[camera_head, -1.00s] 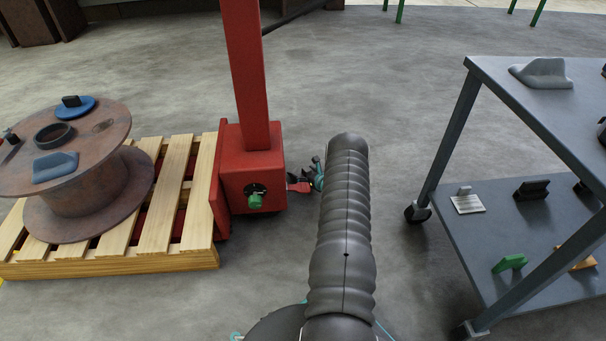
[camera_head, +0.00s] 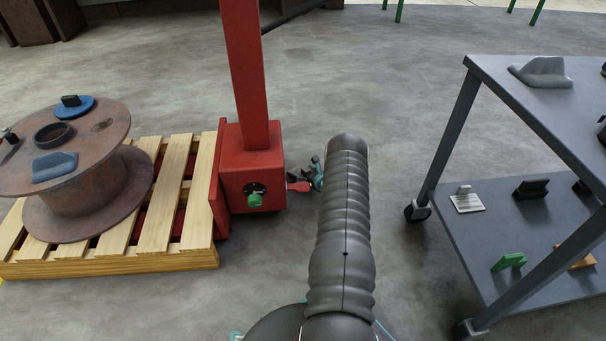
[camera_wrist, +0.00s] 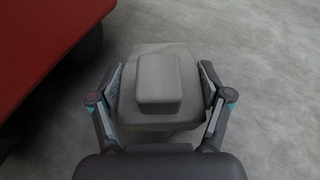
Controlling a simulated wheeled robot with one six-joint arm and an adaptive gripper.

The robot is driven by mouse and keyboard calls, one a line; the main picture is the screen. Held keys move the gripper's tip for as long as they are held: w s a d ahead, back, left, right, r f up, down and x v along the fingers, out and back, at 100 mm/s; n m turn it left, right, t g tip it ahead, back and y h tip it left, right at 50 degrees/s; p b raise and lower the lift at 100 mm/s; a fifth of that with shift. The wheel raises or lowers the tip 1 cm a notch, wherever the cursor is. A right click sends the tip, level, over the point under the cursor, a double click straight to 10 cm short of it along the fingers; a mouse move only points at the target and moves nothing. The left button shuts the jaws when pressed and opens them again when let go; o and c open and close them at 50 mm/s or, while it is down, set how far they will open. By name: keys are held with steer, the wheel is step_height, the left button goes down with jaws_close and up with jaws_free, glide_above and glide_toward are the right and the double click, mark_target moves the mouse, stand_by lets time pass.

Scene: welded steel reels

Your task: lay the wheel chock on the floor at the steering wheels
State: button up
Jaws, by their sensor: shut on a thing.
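The wheel chock (camera_wrist: 156,78) is a grey piece with a raised rounded block on a wider base. It sits between the fingers of my gripper (camera_wrist: 161,67) in the wrist view, and the gripper is shut on it. The red pallet truck (camera_head: 252,168) stands left of my gripper, with its red body (camera_wrist: 45,45) close by in the wrist view. A dark rounded shape, likely a steering wheel (camera_wrist: 88,42), shows under the red edge, left of the chock and apart from it. In the head view my arm hides most of the gripper (camera_head: 317,178) and the chock. Floor contact cannot be told.
A wooden pallet (camera_head: 110,268) bearing a rusty reel (camera_head: 80,195) is at the left. A grey wheeled cart (camera_head: 545,235) with small parts stands at the right. The concrete floor (camera_wrist: 265,80) right of the chock is clear.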

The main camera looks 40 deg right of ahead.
mark_target(304, 167)
steer(key=shift+f, duration=0.65)
stand_by(1.1)
steer(key=o, duration=1.2)
steer(key=shift+o, duration=0.2)
steer(key=shift+r, duration=0.1)
steer(key=shift+s+r+p, duration=0.1)
steer(key=shift+r+p, duration=1.4)
steer(key=shift+r, duration=1.4)
